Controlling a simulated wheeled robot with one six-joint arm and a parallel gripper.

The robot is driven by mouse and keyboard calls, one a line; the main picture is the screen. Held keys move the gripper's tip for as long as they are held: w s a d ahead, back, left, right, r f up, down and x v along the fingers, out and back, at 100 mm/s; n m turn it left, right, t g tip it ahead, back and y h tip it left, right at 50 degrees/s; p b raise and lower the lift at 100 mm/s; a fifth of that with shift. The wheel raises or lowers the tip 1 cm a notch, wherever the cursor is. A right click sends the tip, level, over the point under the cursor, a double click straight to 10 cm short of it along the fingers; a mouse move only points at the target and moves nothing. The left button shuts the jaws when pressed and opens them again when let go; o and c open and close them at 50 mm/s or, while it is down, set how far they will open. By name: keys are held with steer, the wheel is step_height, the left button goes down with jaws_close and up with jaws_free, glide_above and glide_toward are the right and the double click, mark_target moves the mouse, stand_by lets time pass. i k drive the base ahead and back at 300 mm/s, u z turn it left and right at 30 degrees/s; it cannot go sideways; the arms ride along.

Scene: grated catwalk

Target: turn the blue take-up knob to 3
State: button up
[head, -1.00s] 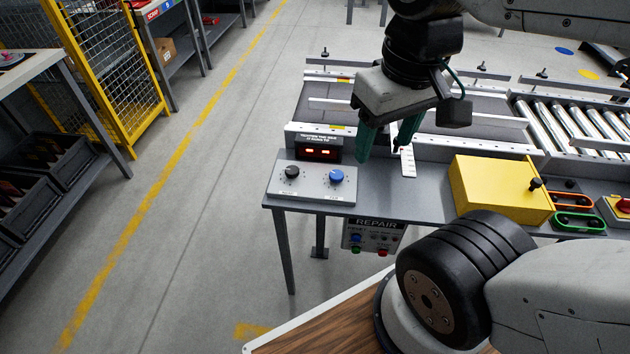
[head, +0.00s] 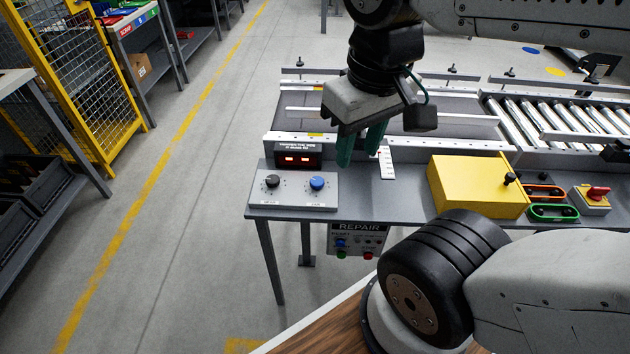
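The blue take-up knob (head: 317,183) sits on the right half of a light grey panel (head: 293,203) at the left end of the bench. A black knob (head: 272,181) is to its left on the same panel. The scale marks around the knobs are too small to read. My gripper (head: 358,158) has two green fingers pointing down, with a gap between them. It is above and to the right of the blue knob, apart from it, and holds nothing that I can see.
A display with red digits (head: 298,160) stands behind the panel. A white scale strip (head: 387,164) lies right of my fingers. A yellow box (head: 478,187), green and orange handles, and a red switch (head: 598,193) are farther right. A conveyor (head: 440,125) runs behind.

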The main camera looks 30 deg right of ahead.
mark_target(316, 182)
steer(key=k, duration=0.5)
steer(key=u, duration=0.85)
steer(key=i, duration=0.7)
steer(key=z, duration=0.95)
